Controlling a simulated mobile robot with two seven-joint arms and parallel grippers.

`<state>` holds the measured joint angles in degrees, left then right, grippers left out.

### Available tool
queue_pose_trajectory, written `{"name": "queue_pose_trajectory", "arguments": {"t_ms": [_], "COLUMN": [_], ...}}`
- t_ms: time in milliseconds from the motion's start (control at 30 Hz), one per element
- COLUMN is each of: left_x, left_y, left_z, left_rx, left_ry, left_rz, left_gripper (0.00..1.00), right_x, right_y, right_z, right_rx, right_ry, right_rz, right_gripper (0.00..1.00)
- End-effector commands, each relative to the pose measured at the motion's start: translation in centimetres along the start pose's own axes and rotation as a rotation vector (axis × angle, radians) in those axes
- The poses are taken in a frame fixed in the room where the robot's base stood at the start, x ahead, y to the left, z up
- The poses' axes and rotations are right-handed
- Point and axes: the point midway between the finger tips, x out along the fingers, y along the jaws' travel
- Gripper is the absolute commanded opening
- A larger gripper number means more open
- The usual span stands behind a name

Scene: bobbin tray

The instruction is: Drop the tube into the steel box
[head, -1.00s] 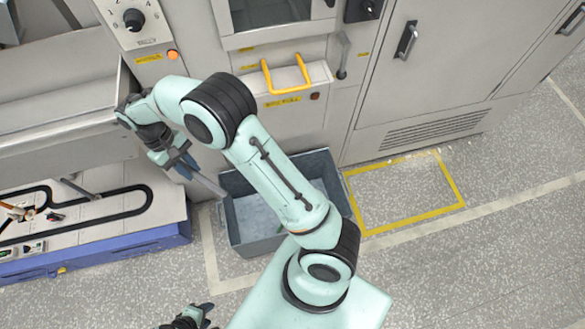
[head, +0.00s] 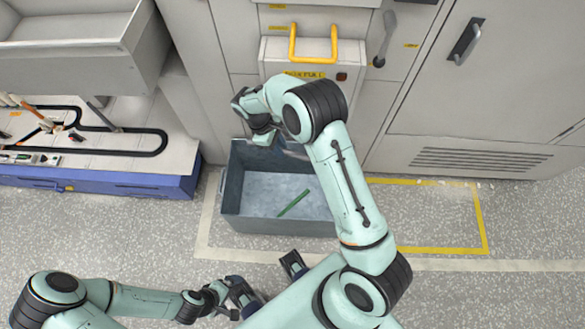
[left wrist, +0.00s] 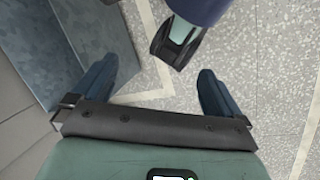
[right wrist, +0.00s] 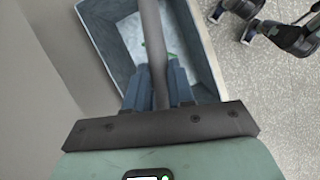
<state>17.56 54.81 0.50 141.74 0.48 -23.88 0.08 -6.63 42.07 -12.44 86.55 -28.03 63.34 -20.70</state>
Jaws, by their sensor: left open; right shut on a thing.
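The steel box (head: 232,200) is an open grey bin on the floor against the machine front. My right gripper (head: 284,146) is above its back part, partly hidden by my right arm in the head view. In the right wrist view my right gripper (right wrist: 155,88) is shut on a grey tube (right wrist: 152,45). The tube stretches away from the fingers across the view of the box's opening (right wrist: 198,32). My left gripper (head: 248,293) is open and empty in front of the box. In the left wrist view its fingers (left wrist: 158,100) are apart, with the box wall (left wrist: 55,50) to the left.
A green strip (head: 294,203) lies on the box's floor. A yellow-handled drawer (head: 305,62) is behind the box. A blue-edged bench with a black track (head: 90,140) is to the left. A yellow floor outline (head: 430,182) on the right is empty.

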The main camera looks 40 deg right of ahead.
Motion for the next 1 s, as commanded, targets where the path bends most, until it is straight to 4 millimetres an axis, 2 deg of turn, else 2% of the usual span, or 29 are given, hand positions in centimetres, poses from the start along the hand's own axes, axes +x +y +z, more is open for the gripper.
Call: {"name": "queue_pose_trajectory", "arguments": {"t_ms": [33, 100, 300, 400, 500, 600, 767, 1000], "left_x": [2.4, 4.2, 8.4, 9.9, 10.8, 11.2, 11.4, 12.5], "left_y": [-0.9, -1.5, -2.8, -3.2, -3.4, -3.5, -3.6, -4.1], "left_z": [0.1, -0.1, -1.2, -1.6, -1.9, -2.1, -2.5, -4.4], "left_rx": [-0.002, -0.003, -0.004, -0.004, -0.005, -0.005, -0.005, -0.010], "left_ry": [0.003, 0.011, 0.038, 0.045, 0.052, 0.056, 0.067, 0.115], "left_rz": [-0.001, -0.001, 0.001, 0.002, 0.002, 0.002, 0.002, -0.001], "left_gripper": [1.00, 1.00, 1.00, 1.00, 1.00, 1.00, 1.00, 1.00], "right_x": [3.9, 7.3, 15.1, 17.7, 19.4, 20.2, 20.6, 22.1], "right_y": [0.6, 1.8, 4.3, 5.0, 5.3, 5.5, 5.6, 5.6], "right_z": [-0.6, -1.4, -3.9, -5.0, -5.8, -6.1, -6.3, -7.0], "right_rx": [-0.093, -0.240, -0.636, -0.787, -0.889, -0.944, -0.964, -0.961], "right_ry": [-0.006, -0.006, -0.003, -0.001, 0.000, 0.000, 0.001, 0.000], "right_rz": [0.034, 0.094, 0.257, 0.321, 0.365, 0.390, 0.399, 0.398], "right_gripper": [0.00, 0.00, 0.00, 0.00, 0.00, 0.00, 0.00, 0.00]}}
